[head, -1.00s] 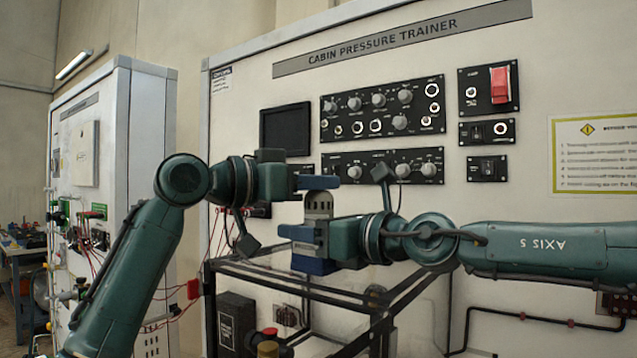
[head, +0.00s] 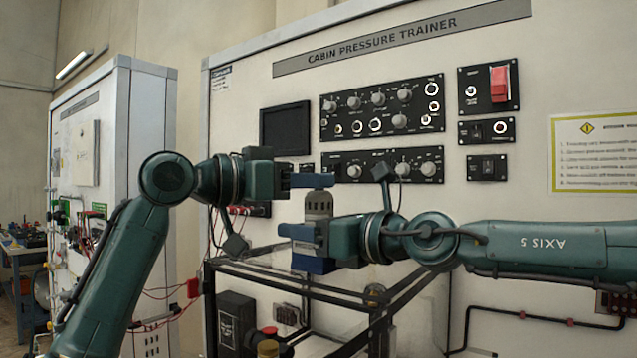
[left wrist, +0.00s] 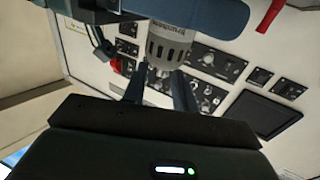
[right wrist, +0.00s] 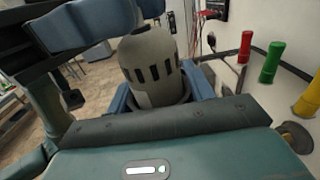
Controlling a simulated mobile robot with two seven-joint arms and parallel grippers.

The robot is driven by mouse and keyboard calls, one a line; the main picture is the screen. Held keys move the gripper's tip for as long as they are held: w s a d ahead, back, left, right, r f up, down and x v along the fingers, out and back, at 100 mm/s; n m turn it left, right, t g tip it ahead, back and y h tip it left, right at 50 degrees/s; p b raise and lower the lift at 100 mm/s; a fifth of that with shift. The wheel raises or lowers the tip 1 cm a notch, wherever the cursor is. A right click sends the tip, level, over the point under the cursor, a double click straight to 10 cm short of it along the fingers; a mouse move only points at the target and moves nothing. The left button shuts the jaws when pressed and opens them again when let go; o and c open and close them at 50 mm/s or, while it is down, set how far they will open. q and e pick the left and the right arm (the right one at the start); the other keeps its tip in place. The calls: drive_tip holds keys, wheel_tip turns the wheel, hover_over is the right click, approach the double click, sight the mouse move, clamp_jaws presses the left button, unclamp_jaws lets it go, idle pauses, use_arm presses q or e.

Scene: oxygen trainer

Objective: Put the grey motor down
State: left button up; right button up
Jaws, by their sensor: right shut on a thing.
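The grey motor (head: 318,205) is a ribbed cylinder with dark slots, standing upright in the blue fingers of my right gripper (head: 308,240). In the right wrist view the motor (right wrist: 152,68) sits between both fingers, its lower end hidden. My left gripper (head: 312,181) is beside and just above the motor's top in the head view. In the left wrist view its two fingers (left wrist: 160,75) stand apart, with the motor (left wrist: 168,45) beyond their tips. The left gripper looks open and empty.
The cabin pressure trainer panel (head: 400,40) stands close behind both grippers. A dark-framed bench (head: 280,274) lies below them, with a red knob (head: 270,331) near its front. A second white cabinet (head: 150,110) is at left. Red, green and yellow posts show in the right wrist view (right wrist: 271,62).

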use_arm(q)
drive_tip(key=v, duration=1)
drive_tip(key=shift+a, duration=0.2)
drive_tip(key=shift+s+f, duration=0.1)
use_arm(e)
drive_tip(key=o, duration=1.1)
drive_tip(key=shift+c, duration=0.2)
drive_tip(key=shift+d, duration=0.1)
